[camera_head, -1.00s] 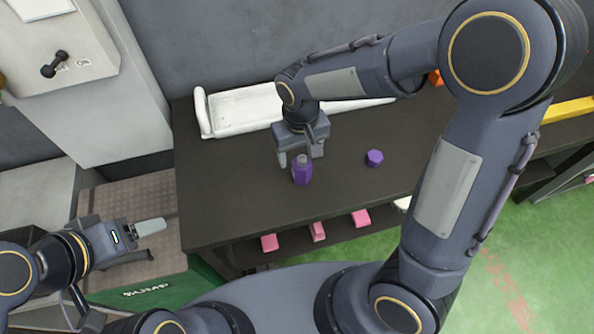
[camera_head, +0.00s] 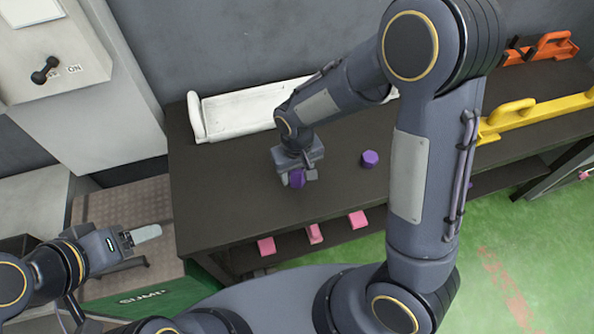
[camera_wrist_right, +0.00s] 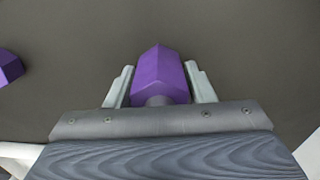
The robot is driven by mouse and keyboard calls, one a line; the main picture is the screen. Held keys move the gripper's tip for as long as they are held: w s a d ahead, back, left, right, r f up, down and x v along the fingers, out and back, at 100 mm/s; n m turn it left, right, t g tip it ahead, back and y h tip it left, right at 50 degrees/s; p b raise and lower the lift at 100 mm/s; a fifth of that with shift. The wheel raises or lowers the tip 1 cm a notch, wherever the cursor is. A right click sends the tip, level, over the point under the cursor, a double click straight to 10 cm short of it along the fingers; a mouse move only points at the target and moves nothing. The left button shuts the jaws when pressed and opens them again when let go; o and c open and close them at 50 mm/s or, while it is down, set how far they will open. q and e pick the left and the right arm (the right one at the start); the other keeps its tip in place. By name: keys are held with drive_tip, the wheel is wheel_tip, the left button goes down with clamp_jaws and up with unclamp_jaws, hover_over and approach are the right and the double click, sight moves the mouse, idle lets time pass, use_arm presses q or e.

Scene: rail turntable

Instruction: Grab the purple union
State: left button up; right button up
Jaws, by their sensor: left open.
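A purple hexagonal union (camera_head: 296,179) with a grey neck is near the front middle of the dark table. My right gripper (camera_head: 298,177) is down over it, pointing at the table. In the right wrist view, the union (camera_wrist_right: 160,75) sits between the two grey fingers, which lie close against its sides and look shut on it. Whether it still touches the table is hard to tell. A second purple hexagonal piece (camera_head: 370,159) stands to the right, and part of it shows at the left edge of the right wrist view (camera_wrist_right: 9,68). My left gripper (camera_head: 138,247) is open and empty, left of the table.
A white tray-like part (camera_head: 235,110) lies along the table's back, by the wall. Several pink blocks (camera_head: 266,246) are on the shelf below. Yellow (camera_head: 535,116) and orange (camera_head: 545,47) handled parts are at the right. The table's left front is clear.

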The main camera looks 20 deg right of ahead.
drive_tip(key=c, duration=0.9)
drive_tip(key=shift+r, duration=0.15)
